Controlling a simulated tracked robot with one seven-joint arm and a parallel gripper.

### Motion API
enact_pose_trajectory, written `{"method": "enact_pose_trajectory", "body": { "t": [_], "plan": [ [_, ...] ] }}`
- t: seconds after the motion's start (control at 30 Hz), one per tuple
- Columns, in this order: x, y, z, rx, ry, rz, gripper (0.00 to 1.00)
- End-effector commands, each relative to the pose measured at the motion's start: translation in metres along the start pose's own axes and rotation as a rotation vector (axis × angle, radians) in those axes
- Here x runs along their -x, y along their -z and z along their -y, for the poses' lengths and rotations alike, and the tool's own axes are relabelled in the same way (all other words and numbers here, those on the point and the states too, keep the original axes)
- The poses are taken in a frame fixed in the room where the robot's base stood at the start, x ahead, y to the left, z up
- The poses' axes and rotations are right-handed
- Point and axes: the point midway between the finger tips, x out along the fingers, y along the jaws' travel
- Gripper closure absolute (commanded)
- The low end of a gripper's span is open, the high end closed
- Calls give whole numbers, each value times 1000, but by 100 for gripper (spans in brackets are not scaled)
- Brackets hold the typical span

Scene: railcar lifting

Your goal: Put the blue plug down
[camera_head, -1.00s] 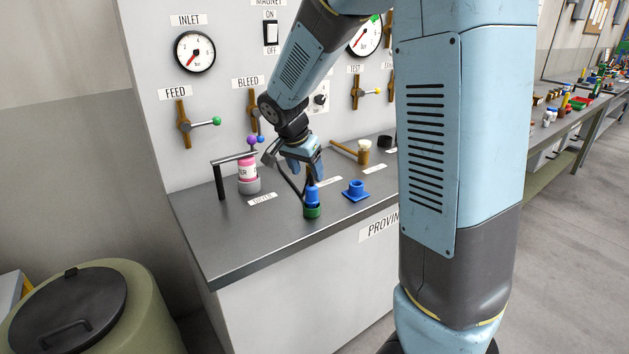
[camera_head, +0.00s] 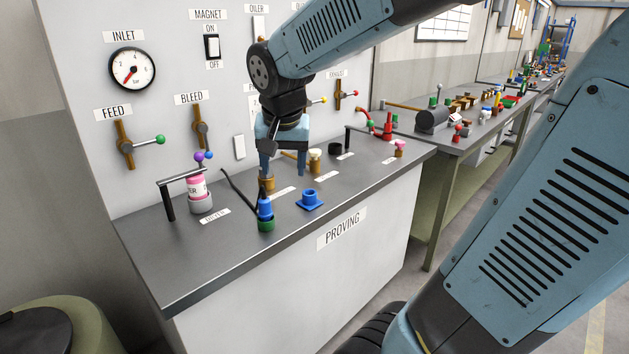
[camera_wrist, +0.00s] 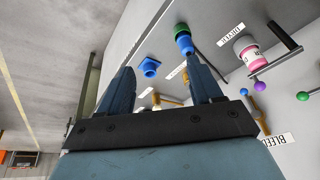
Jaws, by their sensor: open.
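The blue plug (camera_head: 265,207) stands upright in a green base (camera_head: 266,224) on the grey bench top, with a thin black lead or lever beside it. It also shows in the wrist view (camera_wrist: 184,45). A separate blue flanged piece (camera_head: 310,200) lies on the bench to its right; the wrist view shows it too (camera_wrist: 149,66). My gripper (camera_head: 284,174) is open and empty, above the bench and behind the blue plug and the flanged piece. Its two fingers point down, apart from both. In the wrist view, the right finger comes close to the plug only in the picture.
A pink bottle (camera_head: 197,188) stands by a black bracket (camera_head: 168,200) at left. A brass piece (camera_head: 267,184) and a white-topped brass piece (camera_head: 315,160) stand near my fingers. The panel has FEED (camera_head: 124,145) and BLEED (camera_head: 200,128) valves. The bench front is clear.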

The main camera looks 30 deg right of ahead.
Motion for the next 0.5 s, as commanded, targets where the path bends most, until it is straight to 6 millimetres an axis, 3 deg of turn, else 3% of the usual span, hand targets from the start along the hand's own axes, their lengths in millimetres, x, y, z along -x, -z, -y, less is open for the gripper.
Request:
{"method": "enact_pose_trajectory", "body": {
  "t": [0.2,0.5],
  "plan": [
    [34,-45,-29,177,76,-46,35],
    [54,-95,-48,385,124,-120,35]
  ]
}}
